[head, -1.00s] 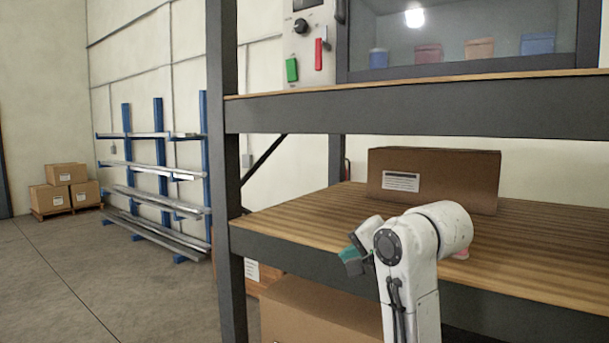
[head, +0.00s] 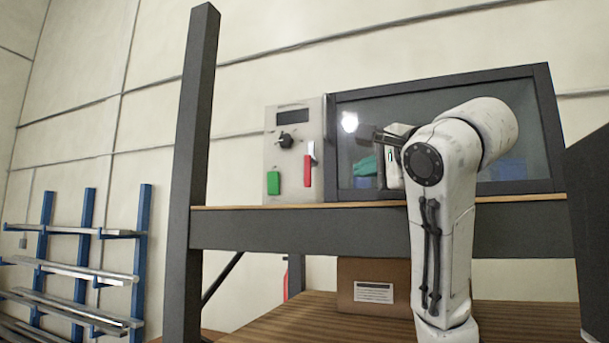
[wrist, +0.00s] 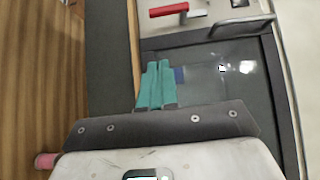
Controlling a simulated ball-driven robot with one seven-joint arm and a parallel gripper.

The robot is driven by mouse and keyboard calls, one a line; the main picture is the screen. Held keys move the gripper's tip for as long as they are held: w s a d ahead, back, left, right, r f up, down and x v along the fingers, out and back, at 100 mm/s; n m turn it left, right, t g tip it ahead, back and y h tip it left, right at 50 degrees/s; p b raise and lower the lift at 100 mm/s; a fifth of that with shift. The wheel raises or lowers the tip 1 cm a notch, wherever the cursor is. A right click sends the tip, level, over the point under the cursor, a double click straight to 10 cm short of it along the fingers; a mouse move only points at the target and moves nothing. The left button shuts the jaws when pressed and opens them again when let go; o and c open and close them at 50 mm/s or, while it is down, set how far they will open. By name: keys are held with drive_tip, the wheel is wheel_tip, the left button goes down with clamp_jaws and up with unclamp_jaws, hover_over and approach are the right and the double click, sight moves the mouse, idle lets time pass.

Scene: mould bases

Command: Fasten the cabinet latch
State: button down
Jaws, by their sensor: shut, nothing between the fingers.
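The glass-fronted cabinet (head: 450,82) stands on the upper shelf. A pale panel (head: 285,160) at its left carries a red-handled lever (head: 307,172), which hangs upright close to the door's left frame. In the wrist view the red handle (wrist: 169,10) shows at the top, near a grey bar handle (wrist: 242,26) on the door side. I cannot tell whether the lever engages the door. My gripper (head: 365,166), with teal fingers, is in front of the glass, right of the lever and apart from it. In the wrist view its fingers (wrist: 157,66) are together and empty.
A green block (head: 273,183) and a black knob (head: 287,141) are on the panel. The shelf's dark front beam (head: 300,228) and left post (head: 190,120) border the space. A cardboard box (head: 350,275) sits on the lower shelf. A steel rack (head: 85,250) stands far left.

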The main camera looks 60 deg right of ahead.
drive_tip(key=shift+a+r, duration=0.15)
drive_tip(key=shift+r, duration=0.15)
drive_tip(key=shift+w+r, duration=0.1)
drive_tip(key=p, duration=0.5)
approach(311, 164)
drive_tip(key=w+d+f, duration=0.2)
drive_tip(key=d, duration=0.1)
drive_tip(key=w+d+f, duration=0.1)
drive_tip(key=shift+w+d, duration=0.1)
drive_tip(key=shift+d, duration=0.1)
drive_tip(key=shift+w+a+f, duration=0.1)
drive_tip(key=shift+w, duration=0.6)
